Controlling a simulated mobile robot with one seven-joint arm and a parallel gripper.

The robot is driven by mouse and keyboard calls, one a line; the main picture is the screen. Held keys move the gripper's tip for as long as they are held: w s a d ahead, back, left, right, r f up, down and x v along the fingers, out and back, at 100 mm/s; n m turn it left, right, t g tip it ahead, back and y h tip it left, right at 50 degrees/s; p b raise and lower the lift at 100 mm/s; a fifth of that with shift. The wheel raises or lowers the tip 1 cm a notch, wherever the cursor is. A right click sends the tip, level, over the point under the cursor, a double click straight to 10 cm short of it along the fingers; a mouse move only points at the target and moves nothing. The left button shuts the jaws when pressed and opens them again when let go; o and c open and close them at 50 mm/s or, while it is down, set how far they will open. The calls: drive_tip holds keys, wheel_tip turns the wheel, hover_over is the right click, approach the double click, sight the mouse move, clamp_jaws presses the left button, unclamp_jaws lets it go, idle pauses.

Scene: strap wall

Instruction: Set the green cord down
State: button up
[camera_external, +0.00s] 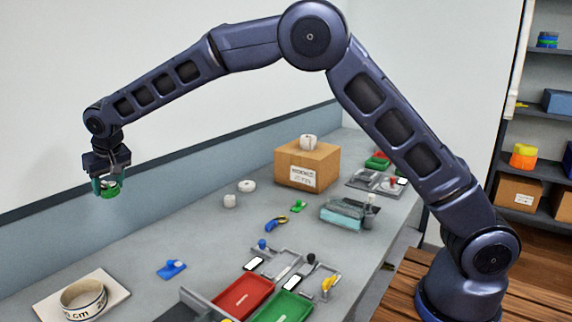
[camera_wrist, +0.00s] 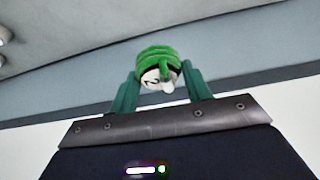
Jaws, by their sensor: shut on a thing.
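My gripper (camera_external: 109,187) is shut on the green cord (camera_external: 111,191), a small coiled bundle, and holds it in the air above the far left part of the grey counter (camera_external: 140,242). In the wrist view the green cord (camera_wrist: 158,58) sits between the two green fingertips (camera_wrist: 160,88). A white part with a dark mark shows on its near side. The cord is clear of the counter and touches nothing but the fingers.
A round measuring-tape dish (camera_external: 83,296) stands on a white board at the front left. A blue piece (camera_external: 171,269), white rolls (camera_external: 230,200), a red tray (camera_external: 243,294), a green tray (camera_external: 285,306) and a cardboard box (camera_external: 307,164) stand on the counter. The counter's left middle is mostly bare.

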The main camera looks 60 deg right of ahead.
drive_tip(key=shift+a, duration=0.6)
drive_tip(key=shift+s+a+f, duration=0.1)
drive_tip(key=shift+a+f, duration=0.05)
drive_tip(key=shift+f, duration=0.15)
wheel_tip(320, 180, down, 19)
drive_tip(key=shift+f, duration=0.15)
drive_tip(key=shift+f, duration=0.15)
drive_tip(key=o, duration=1)
